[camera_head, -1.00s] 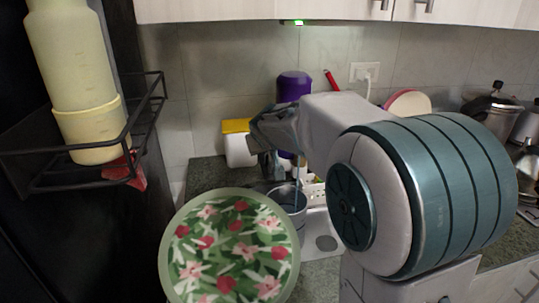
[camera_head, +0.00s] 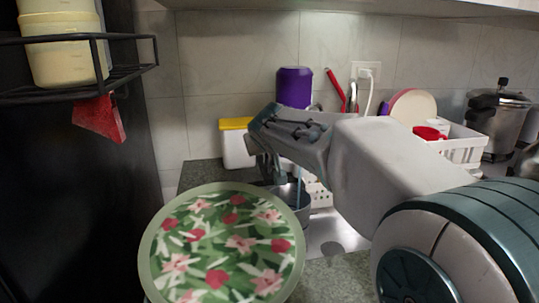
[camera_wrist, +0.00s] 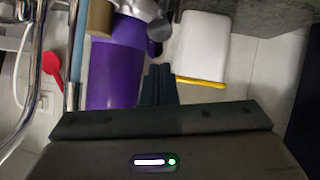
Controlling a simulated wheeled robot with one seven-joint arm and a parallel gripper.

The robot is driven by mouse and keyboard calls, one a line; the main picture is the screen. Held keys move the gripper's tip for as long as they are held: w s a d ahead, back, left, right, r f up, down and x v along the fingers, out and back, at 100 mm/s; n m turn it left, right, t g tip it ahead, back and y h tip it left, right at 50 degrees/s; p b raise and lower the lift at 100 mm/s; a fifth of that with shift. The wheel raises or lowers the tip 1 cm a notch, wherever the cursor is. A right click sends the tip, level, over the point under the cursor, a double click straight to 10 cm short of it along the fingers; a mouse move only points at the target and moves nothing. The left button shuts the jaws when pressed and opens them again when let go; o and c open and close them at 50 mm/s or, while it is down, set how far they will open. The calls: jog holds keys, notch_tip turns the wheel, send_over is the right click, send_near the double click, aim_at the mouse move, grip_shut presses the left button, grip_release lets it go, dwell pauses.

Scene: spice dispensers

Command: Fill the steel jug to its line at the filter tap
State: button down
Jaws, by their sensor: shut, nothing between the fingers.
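The steel jug (camera_head: 292,212) stands on the counter beside the sink area, partly hidden behind a round floral tray and my arm. A thin pale-blue vertical strip (camera_head: 298,186) runs down into or just behind its mouth; it looks like a water stream, but I cannot be sure. The jug's fill line and water level are not visible. My gripper (camera_head: 268,172) points down just behind and left of the jug's top, with its fingers shut and empty. The shut fingers also show in the wrist view (camera_wrist: 158,84). A chrome pipe (camera_wrist: 30,80) shows at the left there.
The floral tray (camera_head: 220,245) fills the near foreground. A purple container (camera_head: 294,88) and a white box with a yellow lid (camera_head: 237,148) stand by the back wall. A white dish rack (camera_head: 460,148) and steel cooker (camera_head: 500,120) are right. A black wire shelf (camera_head: 125,72) juts in at left.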

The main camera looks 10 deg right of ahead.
jog(key=shift+s+f+t+b, duration=0.25)
jog(key=shift+f+t+b, duration=0.35)
jog(key=shift+b, duration=1.95)
jog(key=b, duration=0.2)
jog(key=shift+s+f+b, duration=0.15)
jog(key=shift+b, duration=0.25)
jog(key=shift+r, duration=0.2)
jog(key=s+a+r+p, duration=0.2)
jog(key=s+r+p, duration=0.1)
jog(key=s+r, duration=0.4)
jog(key=shift+v, duration=0.75)
jog(key=shift+r+p, duration=0.1)
jog(key=shift+p, duration=0.4)
